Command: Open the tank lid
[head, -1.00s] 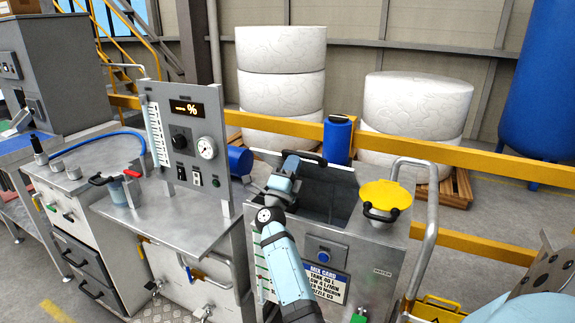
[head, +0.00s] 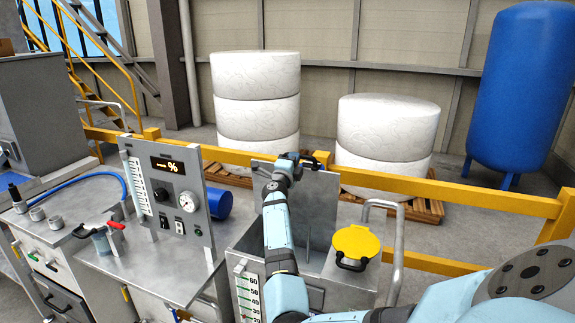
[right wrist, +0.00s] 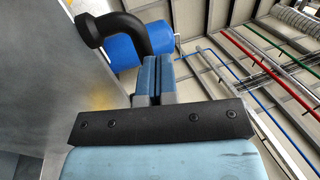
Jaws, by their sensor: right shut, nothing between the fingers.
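The tank lid (head: 321,207) is a flat grey steel panel standing up steeply at the back of the tank (head: 246,237), whose opening shows in front of it. A black handle (head: 318,161) is at the lid's top edge. My right gripper (head: 294,160) is at the lid's top beside the handle, shut and empty. In the right wrist view its blue fingers (right wrist: 155,78) are together next to the curved black handle (right wrist: 128,25), and the steel lid surface (right wrist: 60,70) fills the left side. Contact with the lid cannot be made out. My left gripper is not in view.
A yellow round cap (head: 357,243) and a bent steel rail (head: 398,235) are right of the opening. A gauge panel (head: 170,190) stands to the left. A yellow barrier (head: 480,198), white rolls (head: 385,135) and a blue vessel (head: 520,90) are behind.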

